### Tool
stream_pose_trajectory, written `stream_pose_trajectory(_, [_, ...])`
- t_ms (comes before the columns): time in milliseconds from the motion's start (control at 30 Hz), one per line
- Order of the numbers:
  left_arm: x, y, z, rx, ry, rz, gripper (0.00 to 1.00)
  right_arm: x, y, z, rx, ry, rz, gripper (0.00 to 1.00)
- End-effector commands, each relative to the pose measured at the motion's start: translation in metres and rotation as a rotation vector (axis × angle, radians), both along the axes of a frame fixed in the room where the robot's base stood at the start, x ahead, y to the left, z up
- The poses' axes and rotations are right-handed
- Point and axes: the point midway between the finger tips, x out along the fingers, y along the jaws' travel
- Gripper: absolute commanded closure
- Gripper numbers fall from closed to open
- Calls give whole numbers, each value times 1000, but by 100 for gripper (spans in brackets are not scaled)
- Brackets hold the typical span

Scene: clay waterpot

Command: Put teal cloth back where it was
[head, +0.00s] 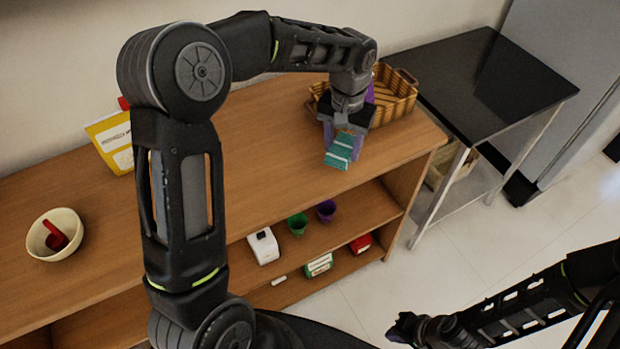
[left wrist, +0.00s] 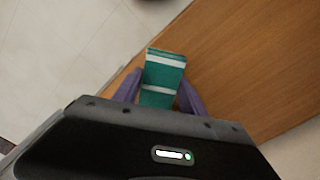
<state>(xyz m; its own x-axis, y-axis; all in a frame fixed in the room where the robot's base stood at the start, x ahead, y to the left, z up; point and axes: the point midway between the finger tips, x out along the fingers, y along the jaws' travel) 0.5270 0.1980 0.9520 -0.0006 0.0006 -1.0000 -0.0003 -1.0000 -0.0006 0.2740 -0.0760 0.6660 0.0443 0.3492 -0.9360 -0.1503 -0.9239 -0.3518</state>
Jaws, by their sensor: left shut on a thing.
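The teal cloth (head: 339,151) has white stripes. My left gripper (head: 343,140) is shut on it and holds it over the front right part of the wooden shelf unit's top (head: 280,140). In the left wrist view the cloth (left wrist: 163,76) sticks out between the purple fingers of my left gripper (left wrist: 160,95), over the wooden edge. I cannot tell how high above the top it is. My right gripper (head: 405,326) is low at the bottom right over the floor, dark and too small to show whether it is open.
A wicker basket (head: 404,92) stands behind my left gripper. A bowl (head: 43,222) with a red scoop and a yellow package (head: 106,138) stand to the left. A green cup (head: 297,223) and purple cup (head: 326,209) sit on a lower shelf. A black table (head: 490,85) stands right.

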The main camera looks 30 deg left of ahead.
Motion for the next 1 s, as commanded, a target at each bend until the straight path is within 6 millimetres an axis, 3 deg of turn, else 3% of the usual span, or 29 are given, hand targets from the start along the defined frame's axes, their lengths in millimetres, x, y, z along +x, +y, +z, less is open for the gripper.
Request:
stream_pose_trajectory(467, [-2, 8, 0, 1, -3, -6, 89, 0, 1, -8, 1, -1, 1, 100])
stream_pose_trajectory(633, [-21, 46, 8, 4, -8, -51, 89, 2, 1, -41, 3, -5, 1, 100])
stream_pose_trajectory(800, [-62, 94, 23, 5, -9, -132, 89, 4, 2, -81, 6, -13, 2, 100])
stream_pose_trajectory(1000, [-101, 121, 39, 1, -3, -205, 89, 5, 2, -100, 9, -18, 3, 100])
